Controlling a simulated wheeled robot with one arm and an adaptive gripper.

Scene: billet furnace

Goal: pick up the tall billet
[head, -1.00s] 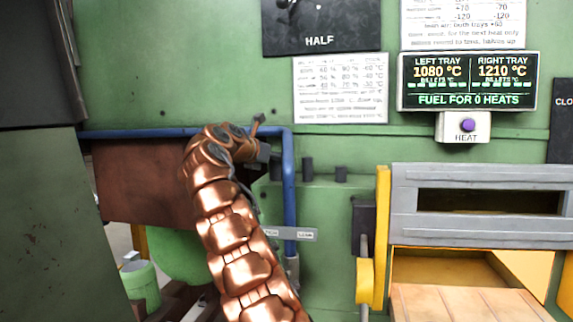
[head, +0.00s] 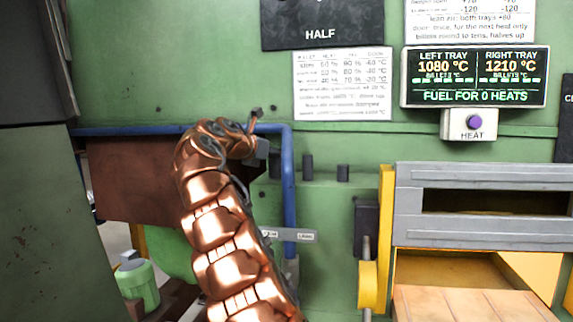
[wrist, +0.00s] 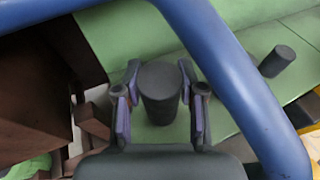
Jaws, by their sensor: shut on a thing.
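In the wrist view a dark grey cylindrical billet (wrist: 160,108) stands between the two fingers of my gripper (wrist: 159,72). The gripper is shut on it, one finger on each side. Its lower end is against or just above a green surface; I cannot tell which. A second dark billet (wrist: 278,61) stands to the right, beyond the blue pipe. In the head view two dark billets (head: 308,167) (head: 343,173) stand on a green ledge right of the blue pipe. The right one is shorter. My gripper is mostly hidden there behind my arm's bent end.
The blue pipe (head: 289,200) bends down close to my gripper and also crosses the wrist view (wrist: 225,70). A brown panel (head: 130,185) lies left of my arm. The furnace opening with a grey frame (head: 480,178) is at the right, below the HEAT button (head: 474,122).

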